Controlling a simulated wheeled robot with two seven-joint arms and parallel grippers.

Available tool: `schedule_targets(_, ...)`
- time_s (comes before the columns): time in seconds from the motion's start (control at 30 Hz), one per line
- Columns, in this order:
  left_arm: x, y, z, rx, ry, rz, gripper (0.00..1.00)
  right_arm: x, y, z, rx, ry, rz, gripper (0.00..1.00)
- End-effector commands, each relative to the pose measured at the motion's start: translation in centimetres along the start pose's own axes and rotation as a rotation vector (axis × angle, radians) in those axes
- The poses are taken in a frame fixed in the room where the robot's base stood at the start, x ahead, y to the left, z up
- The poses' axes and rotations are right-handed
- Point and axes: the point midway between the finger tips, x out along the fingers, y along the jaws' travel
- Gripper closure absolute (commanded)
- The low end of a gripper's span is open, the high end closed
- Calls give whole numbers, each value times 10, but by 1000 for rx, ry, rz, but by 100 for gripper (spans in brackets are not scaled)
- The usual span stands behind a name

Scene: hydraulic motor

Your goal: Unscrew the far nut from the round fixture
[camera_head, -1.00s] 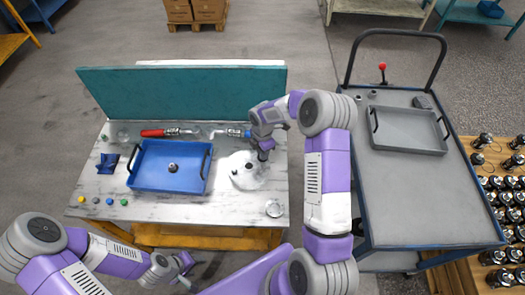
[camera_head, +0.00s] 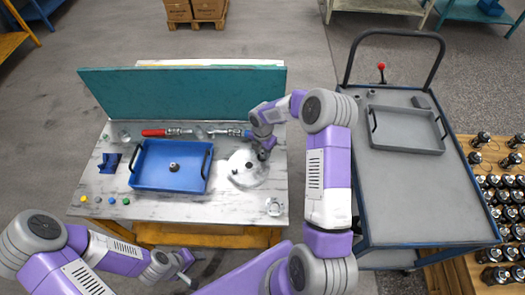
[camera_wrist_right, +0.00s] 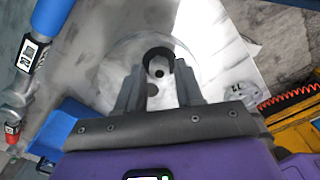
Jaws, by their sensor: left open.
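The round fixture (camera_head: 243,180) is a pale disc on the right part of the workbench. A dark nut (camera_head: 249,165) shows on its nearer part. My right gripper (camera_head: 263,152) reaches down at the fixture's far right side. In the right wrist view, its two fingers (camera_wrist_right: 160,75) stand apart on either side of a dark ring-shaped nut (camera_wrist_right: 155,52). Whether they press on it is unclear. A smaller dark spot shows on the disc below that nut. My left gripper (camera_head: 180,268) is open and empty, in front of the bench and away from the fixture.
A blue tray (camera_head: 140,182) left of the fixture holds a small dark round part (camera_head: 174,166). Red- and blue-handled tools (camera_head: 180,131) lie behind it. A grey cart (camera_head: 425,205) stands to the right.

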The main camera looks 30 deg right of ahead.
Motion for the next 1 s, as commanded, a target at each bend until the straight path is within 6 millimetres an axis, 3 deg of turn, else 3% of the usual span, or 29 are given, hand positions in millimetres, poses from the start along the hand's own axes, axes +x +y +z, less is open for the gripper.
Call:
schedule_targets(0.17, 3, -1, 0, 0, 0, 0, 49, 0, 1, 0, 53, -2, 1, 64)
schedule_targets(0.7, 32, -12, -1, 0, 0, 0, 49, 0, 1, 0, 854, -1, 2, 64)
schedule_targets(1.0, 32, -12, -1, 0, 0, 0, 49, -1, 1, 0, 904, 0, 1, 64)
